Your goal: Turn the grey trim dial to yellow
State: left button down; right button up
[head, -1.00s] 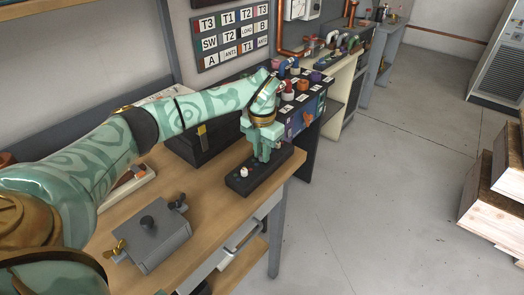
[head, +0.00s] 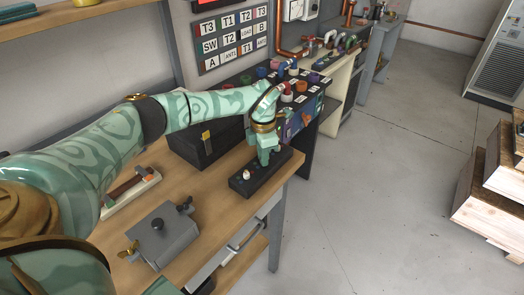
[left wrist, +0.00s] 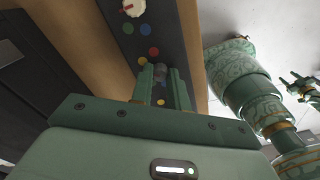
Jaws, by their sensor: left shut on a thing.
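A dark control box (head: 244,186) lies on the bench near its right edge and carries a white knob (head: 246,175). My left gripper (head: 265,158) points down at the box's far part and hides the dial in the head view. In the left wrist view the small grey dial (left wrist: 161,69) sits between the fingertips of my left gripper (left wrist: 161,73), which is shut on it. Coloured dots are on the box top, among them a red one (left wrist: 153,51) and a yellow one (left wrist: 161,102). The dial's pointer cannot be made out. A green pronged part (left wrist: 303,88), perhaps my right gripper, is small and unclear.
A grey metal box (head: 160,238) with a black knob stands nearer on the wooden bench (head: 212,208). A black case (head: 190,142) stands behind the control box. A dark panel with coloured knobs (head: 288,97) is beyond. Floor to the right is clear up to wooden crates (head: 490,205).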

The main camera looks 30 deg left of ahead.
pick_arm(q)
jog(key=shift+r+m+p, duration=0.1)
jog(key=shift+m+p, duration=0.35)
jog(key=shift+m, duration=0.75)
jog(key=shift+w, duration=0.1)
jog(key=c, duration=1.3)
grip_release()
jog(key=shift+c, duration=0.2)
notch_tip(320, 180, up, 16)
jog(key=p, duration=0.2)
jog(key=shift+p, duration=0.35)
